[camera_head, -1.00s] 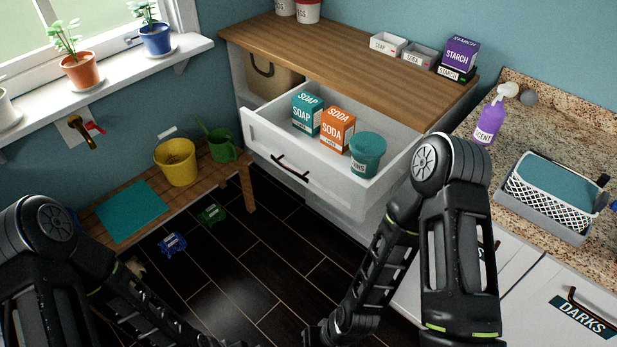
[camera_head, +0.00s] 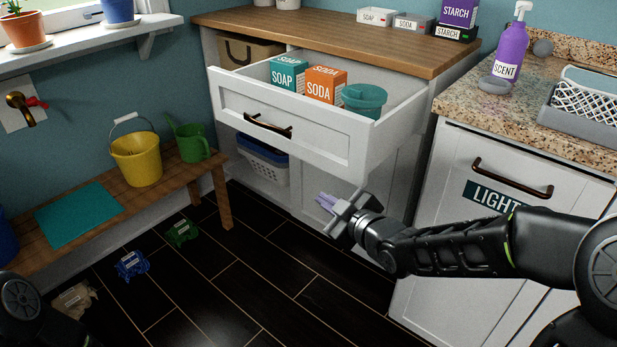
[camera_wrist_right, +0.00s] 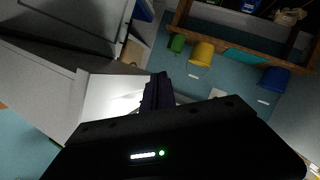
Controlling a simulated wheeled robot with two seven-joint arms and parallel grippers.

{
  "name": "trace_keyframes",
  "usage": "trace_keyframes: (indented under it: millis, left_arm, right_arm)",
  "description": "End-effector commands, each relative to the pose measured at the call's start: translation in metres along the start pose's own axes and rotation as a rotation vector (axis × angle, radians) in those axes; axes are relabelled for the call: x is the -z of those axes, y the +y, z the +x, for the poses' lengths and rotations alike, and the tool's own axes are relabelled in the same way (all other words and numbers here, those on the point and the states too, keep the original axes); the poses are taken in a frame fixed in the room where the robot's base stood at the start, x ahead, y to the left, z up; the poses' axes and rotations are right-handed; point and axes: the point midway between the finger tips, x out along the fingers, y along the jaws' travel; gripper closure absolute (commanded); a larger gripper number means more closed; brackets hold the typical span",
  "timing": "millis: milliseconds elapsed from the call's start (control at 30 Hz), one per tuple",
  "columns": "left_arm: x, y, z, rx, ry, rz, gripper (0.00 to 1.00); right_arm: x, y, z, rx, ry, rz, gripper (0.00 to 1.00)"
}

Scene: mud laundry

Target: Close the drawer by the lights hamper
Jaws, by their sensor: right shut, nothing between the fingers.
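The white drawer (camera_head: 318,140) stands pulled out of the wooden-topped cabinet, its dark handle (camera_head: 267,125) on the front. It holds a teal soap box (camera_head: 287,75), an orange soda box (camera_head: 326,84) and a teal tub (camera_head: 364,100). The lights hamper (camera_head: 470,250) is the white front with a dark "LIGHTS" label at the right, partly behind my arm. My right gripper (camera_head: 326,203) is shut and empty, below the drawer and in front of the cabinet's lower part, apart from the handle. In the right wrist view, the fingers (camera_wrist_right: 158,88) are dark. My left gripper is out of view.
A wooden bench (camera_head: 100,205) with a yellow bucket (camera_head: 136,158) and green watering can (camera_head: 192,143) stands at the left. Small bundles, one of them blue (camera_head: 132,265), lie near it. A blue-white basket (camera_head: 262,160) sits under the drawer. The dark floor (camera_head: 240,285) is mostly clear.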

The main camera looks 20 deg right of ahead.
Motion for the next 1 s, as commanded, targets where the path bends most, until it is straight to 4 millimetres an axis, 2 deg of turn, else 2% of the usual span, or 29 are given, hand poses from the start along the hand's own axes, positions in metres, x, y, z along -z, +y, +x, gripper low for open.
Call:
trace_keyframes:
  millis: [33, 100, 200, 300, 400, 533, 867, 1000]
  left_arm:
    - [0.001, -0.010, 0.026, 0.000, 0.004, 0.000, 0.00]
    - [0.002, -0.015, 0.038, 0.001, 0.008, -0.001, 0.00]
    - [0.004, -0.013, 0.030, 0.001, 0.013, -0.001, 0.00]
    - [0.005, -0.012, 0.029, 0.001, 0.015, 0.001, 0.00]
    - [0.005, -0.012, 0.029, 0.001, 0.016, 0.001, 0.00]
    - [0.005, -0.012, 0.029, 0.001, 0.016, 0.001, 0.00]
    - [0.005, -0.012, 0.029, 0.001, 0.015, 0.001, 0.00]
    - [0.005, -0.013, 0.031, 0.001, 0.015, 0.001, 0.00]
  right_arm:
    - [0.001, 0.008, -0.001, -0.044, 0.056, -0.123, 1.00]
    - [0.022, 0.026, -0.012, -0.106, 0.130, -0.340, 1.00]
    - [0.057, 0.044, -0.026, -0.162, 0.197, -0.613, 1.00]
    - [0.069, 0.042, -0.028, -0.181, 0.233, -0.814, 1.00]
    - [0.074, 0.039, -0.029, -0.198, 0.250, -0.942, 1.00]
    - [0.075, 0.039, -0.029, -0.210, 0.249, -1.002, 1.00]
    - [0.074, 0.038, -0.028, -0.209, 0.247, -1.002, 1.00]
    - [0.076, 0.038, -0.021, -0.207, 0.247, -1.001, 1.00]
